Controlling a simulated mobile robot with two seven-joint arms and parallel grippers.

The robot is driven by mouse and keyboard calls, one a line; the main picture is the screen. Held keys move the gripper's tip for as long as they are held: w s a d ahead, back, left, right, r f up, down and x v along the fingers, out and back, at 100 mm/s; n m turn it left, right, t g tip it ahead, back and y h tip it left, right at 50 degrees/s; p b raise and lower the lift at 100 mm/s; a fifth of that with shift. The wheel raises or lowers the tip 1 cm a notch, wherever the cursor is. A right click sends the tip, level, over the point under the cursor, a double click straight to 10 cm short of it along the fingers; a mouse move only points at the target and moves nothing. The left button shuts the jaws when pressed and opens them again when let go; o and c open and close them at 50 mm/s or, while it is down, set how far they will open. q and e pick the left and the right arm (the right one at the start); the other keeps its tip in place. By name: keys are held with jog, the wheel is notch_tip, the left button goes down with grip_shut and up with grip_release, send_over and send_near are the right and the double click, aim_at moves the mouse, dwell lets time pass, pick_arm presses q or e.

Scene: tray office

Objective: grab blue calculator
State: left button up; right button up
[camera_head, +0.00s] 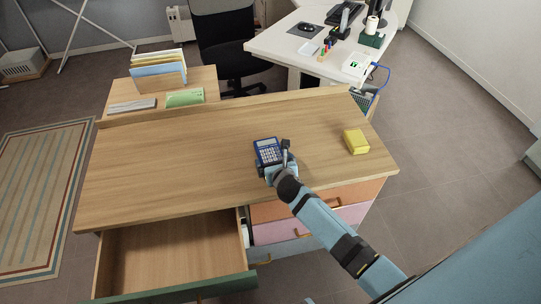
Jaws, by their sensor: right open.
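The blue calculator (268,152) lies on the wooden desk top, right of the middle, with its light display at the far end and its keys visible. My right gripper (275,163) is at the near right side of the calculator, its jaws open. A dark finger shows at the calculator's right edge; the other finger is hard to make out. I cannot tell whether the fingers touch it. My left gripper is not in view.
A yellow block (356,142) sits on the desk to the right. The desk top (170,160) is clear on the left. An empty drawer (175,255) stands open at the front left. A white desk (290,45) with office items is behind.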

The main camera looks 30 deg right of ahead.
jog(key=c, duration=0.6)
jog(key=shift+c, duration=0.3)
jog(key=shift+r, duration=0.1)
